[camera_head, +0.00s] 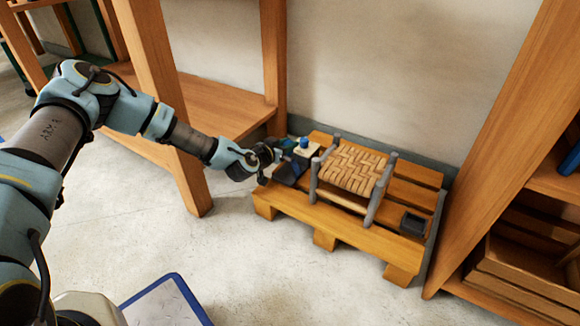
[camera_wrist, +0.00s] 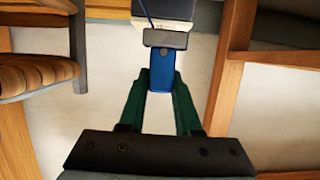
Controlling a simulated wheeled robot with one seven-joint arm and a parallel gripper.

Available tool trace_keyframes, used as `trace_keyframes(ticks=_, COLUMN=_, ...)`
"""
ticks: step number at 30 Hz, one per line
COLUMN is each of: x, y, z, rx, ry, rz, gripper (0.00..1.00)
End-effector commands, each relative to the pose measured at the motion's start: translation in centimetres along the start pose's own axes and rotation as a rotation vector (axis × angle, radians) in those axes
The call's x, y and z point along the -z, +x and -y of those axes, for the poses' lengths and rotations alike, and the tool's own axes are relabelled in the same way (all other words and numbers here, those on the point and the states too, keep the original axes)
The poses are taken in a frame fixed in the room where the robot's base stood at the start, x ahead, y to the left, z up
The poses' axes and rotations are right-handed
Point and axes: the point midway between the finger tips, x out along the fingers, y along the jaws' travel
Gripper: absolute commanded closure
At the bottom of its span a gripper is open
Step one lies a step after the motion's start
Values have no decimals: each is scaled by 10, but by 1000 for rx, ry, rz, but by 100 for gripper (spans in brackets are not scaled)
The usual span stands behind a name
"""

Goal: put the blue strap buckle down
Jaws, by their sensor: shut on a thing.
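In the wrist view, my gripper (camera_wrist: 160,84) has its green fingers shut on the blue strap buckle (camera_wrist: 160,73), a blue strap with a grey bar across its far end. In the head view, my gripper (camera_head: 284,145) is at the left back corner of a wooden pallet (camera_head: 290,212). The held buckle is hard to make out there. A cream block with a blue top (camera_head: 305,146) stands just right of my fingertips. A dark tray-like thing (camera_head: 290,172) lies just below them on the pallet. I cannot tell whether the buckle touches anything.
A small stool with a woven bark seat (camera_head: 352,168) and grey posts stands mid-pallet. A small dark box (camera_head: 413,224) sits at the pallet's right end. Wooden shelving (camera_head: 165,110) stands left, and another shelf unit (camera_head: 500,150) right. The pallet's front strip looks clear.

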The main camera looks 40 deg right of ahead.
Motion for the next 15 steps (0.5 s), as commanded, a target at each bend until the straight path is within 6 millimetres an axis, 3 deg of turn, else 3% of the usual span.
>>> trace_keyframes(ticks=1, x=-13, y=4, z=0, rx=1, ry=-3, rz=-1, gripper=100)
trace_keyframes(ticks=8, x=-29, y=10, z=0, rx=1, ry=0, rz=-3, gripper=100)
trace_keyframes(ticks=15, x=-61, y=19, z=0, rx=0, ry=-1, rz=-1, gripper=100)
